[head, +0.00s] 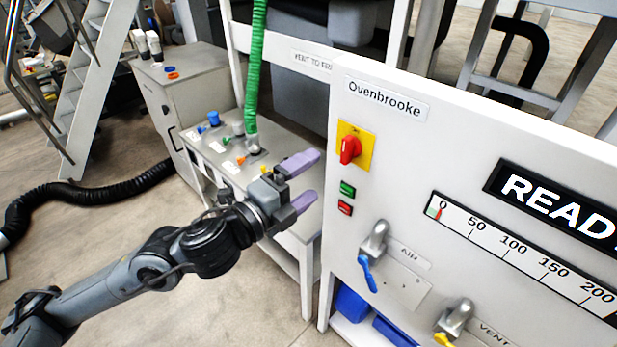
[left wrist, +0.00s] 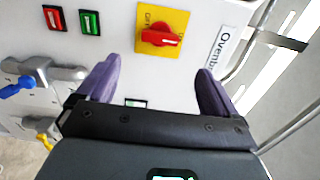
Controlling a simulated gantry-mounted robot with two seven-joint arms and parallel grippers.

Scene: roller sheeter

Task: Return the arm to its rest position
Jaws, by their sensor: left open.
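My left gripper (head: 308,180) has purple fingers and is open and empty. In the head view it hangs in front of the white Ovenbrooke panel (head: 455,135), to the left of its red rotary switch (head: 350,150) on a yellow plate. In the left wrist view the fingers (left wrist: 158,85) are spread apart, with the red switch (left wrist: 160,36) beyond and between them. No finger visibly touches the panel. My right gripper is not in view.
A green and a red button sit below the switch. A blue-handled AIR valve (head: 372,250) and a yellow-handled VENT valve (head: 452,322) stick out lower down. A bench (head: 235,165) with small valves and a green hose (head: 255,75) stands behind my gripper. A black hose (head: 90,195) lies on the floor.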

